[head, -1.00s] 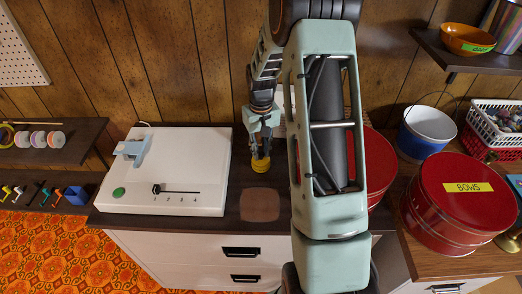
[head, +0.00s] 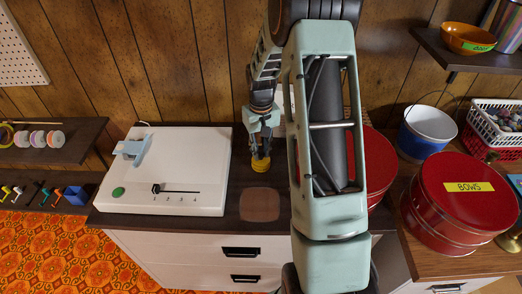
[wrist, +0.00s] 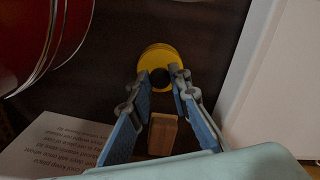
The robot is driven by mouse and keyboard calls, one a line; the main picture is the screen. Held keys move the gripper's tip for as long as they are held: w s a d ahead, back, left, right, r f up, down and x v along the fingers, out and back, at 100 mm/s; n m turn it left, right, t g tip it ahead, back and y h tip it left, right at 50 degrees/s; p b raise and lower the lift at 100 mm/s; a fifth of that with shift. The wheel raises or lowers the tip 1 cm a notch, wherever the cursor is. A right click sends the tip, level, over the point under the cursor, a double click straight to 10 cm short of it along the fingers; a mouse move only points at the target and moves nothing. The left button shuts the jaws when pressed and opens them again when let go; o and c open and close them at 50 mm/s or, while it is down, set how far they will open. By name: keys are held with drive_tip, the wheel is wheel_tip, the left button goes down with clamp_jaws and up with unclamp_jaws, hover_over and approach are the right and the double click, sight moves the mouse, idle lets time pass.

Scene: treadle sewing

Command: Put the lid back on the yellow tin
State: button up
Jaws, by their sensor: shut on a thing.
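The yellow tin (head: 260,164) is on the dark worktop, right of the white machine. In the wrist view a round yellow top, which looks like the lid (wrist: 160,55), shows with a dark knob (wrist: 160,78) at its near side. My gripper (head: 261,150) points down from above, shut on the lid by its knob; its fingertips (wrist: 162,76) are on either side of the knob. The lid and tin line up closely. I cannot tell whether the lid is seated or slightly above the rim.
The white machine (head: 165,172) stands close at left. A brown square pad (head: 260,204) lies in front. A red tin (head: 378,165) is at right, partly behind my arm. The wrist view shows a small wooden block (wrist: 163,134) and a printed sheet (wrist: 60,145).

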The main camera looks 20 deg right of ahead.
idle(0.9)
drive_tip(key=o, duration=1)
drive_tip(key=shift+o, duration=0.6)
drive_tip(key=o, duration=0.4)
drive_tip(key=shift+r, duration=0.1)
drive_tip(key=shift+r+p, duration=2.2)
drive_tip(key=shift+r, duration=1.2)
